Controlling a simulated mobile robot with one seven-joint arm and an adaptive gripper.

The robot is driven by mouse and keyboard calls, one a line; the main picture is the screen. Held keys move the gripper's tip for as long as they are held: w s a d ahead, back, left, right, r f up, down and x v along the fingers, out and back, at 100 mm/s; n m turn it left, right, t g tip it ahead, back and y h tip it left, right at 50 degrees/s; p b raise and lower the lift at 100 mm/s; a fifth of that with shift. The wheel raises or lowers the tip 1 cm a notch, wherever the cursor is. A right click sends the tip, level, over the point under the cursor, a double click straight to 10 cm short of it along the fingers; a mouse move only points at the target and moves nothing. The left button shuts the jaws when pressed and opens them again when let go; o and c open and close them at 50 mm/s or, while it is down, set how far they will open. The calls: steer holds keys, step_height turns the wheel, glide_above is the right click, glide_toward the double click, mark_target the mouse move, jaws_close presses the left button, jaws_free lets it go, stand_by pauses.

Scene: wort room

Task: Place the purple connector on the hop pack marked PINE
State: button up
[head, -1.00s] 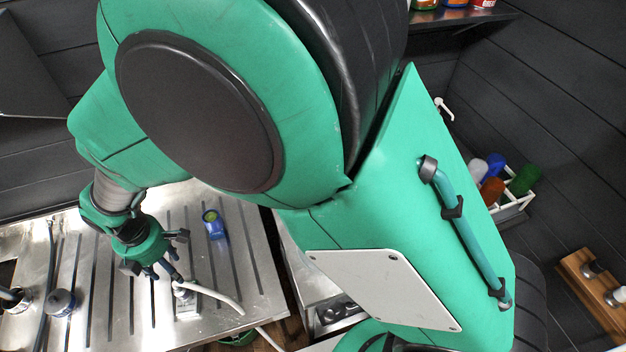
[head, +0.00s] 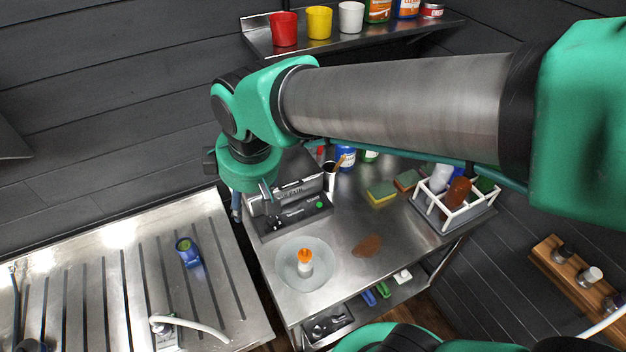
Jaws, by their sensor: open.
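I cannot make out a purple connector or a pack marked PINE in the head view. My gripper (head: 252,198) hangs at the end of my arm, left of the picture's middle. It is open, with one finger over the left edge of the grey device on the steel table and the other near the drainboard's right edge. I see nothing between its fingers.
The steel table (head: 345,265) bears a grey device (head: 292,216), a round dish (head: 288,292) with an orange-capped bottle (head: 304,262), a brown patch (head: 367,245), sponges (head: 381,192) and a white bottle rack (head: 450,222). A white hose (head: 195,327) is on the drainboard. A wall shelf (head: 345,35) holds cups.

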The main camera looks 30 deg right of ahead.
steer(key=s+d+r+m+t, duration=0.1)
steer(key=s+d+r+m, duration=0.1)
steer(key=s+d+m, duration=0.2)
steer(key=s+d+r+m+t+h, duration=0.1)
steer(key=s+d+r+m, duration=0.1)
steer(key=s+d+m, duration=0.3)
steer(key=s+d, duration=0.1)
steer(key=d, duration=0.2)
steer(key=shift+s+d+r, duration=0.2)
steer(key=shift+s+r, duration=0.05)
steer(key=shift+s, duration=0.05)
steer(key=shift+f+b, duration=1.55)
